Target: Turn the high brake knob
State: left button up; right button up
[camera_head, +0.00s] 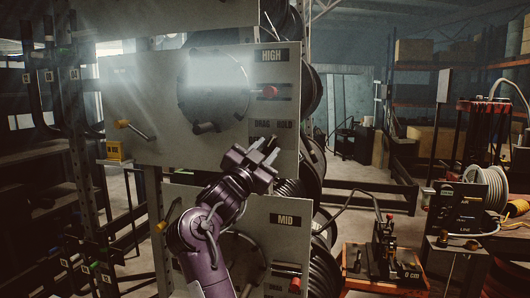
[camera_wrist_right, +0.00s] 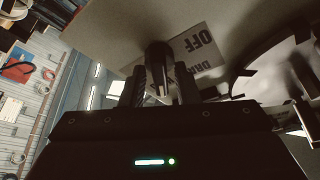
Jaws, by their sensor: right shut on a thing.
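The high brake knob (camera_wrist_right: 157,54) is a dark, rounded knob standing out from the pale HIGH panel (camera_head: 215,150). In the wrist view it sits between the two dark fingers of my right gripper (camera_wrist_right: 158,85), which is shut on it. A plate with OFF and DRAG lettering (camera_wrist_right: 197,50) lies just behind the knob. In the head view my right gripper (camera_head: 264,152) reaches up to the panel's lower right, just below the DRAG and HOLD lettering (camera_head: 273,124), and hides the knob. The knob's exact setting is unclear. My left gripper is not in view.
Above on the panel are a round reel plate (camera_head: 213,85) and a red knob (camera_head: 270,91) in a slot. A yellow-tipped crank (camera_head: 132,129) projects at left. The MID panel (camera_head: 290,238) lies below, partly behind my arm. Black hose coils stand right of the panels.

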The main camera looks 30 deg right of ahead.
jog(key=o, duration=0.6)
jog(key=shift+f, duration=0.1)
jog(key=shift+s+a+f+b, duration=0.15)
jog(key=shift+a+f+b, duration=0.05)
jog(key=shift+a+b, duration=0.15)
jog(key=b+v, duration=0.3)
jog(key=v, duration=0.4)
